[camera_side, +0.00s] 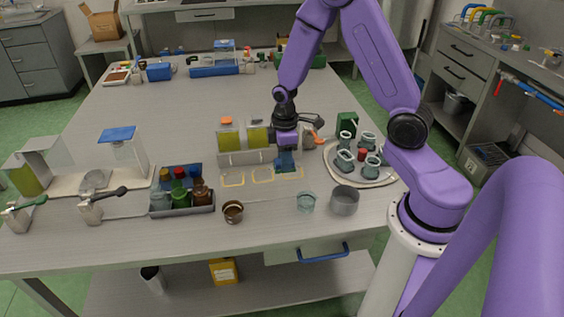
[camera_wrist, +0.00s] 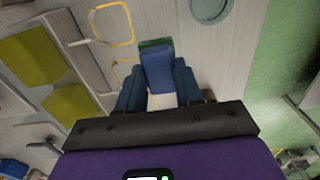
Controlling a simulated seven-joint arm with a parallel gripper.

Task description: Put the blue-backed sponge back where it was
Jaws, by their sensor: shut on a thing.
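The blue-backed sponge (camera_wrist: 157,68) is between the two dark blue fingers of my gripper (camera_wrist: 160,88) in the wrist view, blue side showing and a green edge at its far end. My gripper (camera_side: 285,167) is shut on it and points down near the right end of a row of yellow outlines. In the side view the sponge cannot be told apart from the fingers. The left outline (camera_side: 232,180) and the middle outline (camera_side: 262,175) look empty. The right outline (camera_side: 292,173) is partly behind the gripper. I cannot tell whether the sponge touches the table.
Containers with yellow-green contents (camera_side: 230,137) stand just behind the outlines. A pale tray of grey-green pieces (camera_side: 372,176) is to the right. A grey metal cup (camera_side: 344,200), a glass bowl (camera_side: 306,202) and a brown cup (camera_side: 233,212) stand in front. A bottle caddy (camera_side: 182,211) is left.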

